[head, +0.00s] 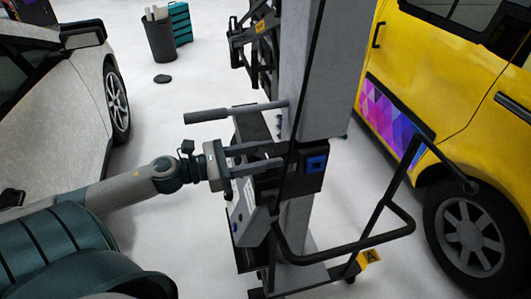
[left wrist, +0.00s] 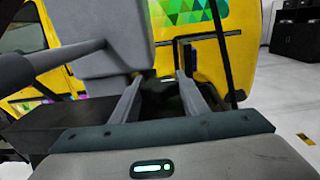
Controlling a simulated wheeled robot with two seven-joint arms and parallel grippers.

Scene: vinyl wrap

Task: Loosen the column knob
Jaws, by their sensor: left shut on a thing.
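The grey upright column (head: 325,75) stands in the middle of the head view, and its side also shows in the left wrist view (left wrist: 95,35). My left gripper (head: 276,156) reaches in from the left, level, with both fingers at the column's side. In the left wrist view the fingers of my left gripper (left wrist: 162,88) close on a dark knob (left wrist: 172,92) at the column's foot edge. The knob is mostly shadowed there, and its turn cannot be read. In the head view it is hidden by the fingers and dark bracket. My right gripper is out of view.
A lever with a dark grip (head: 206,115) sticks out just above my left gripper. A yellow van (head: 450,75) stands right, a silver car (head: 50,90) left. Floor between is mostly clear.

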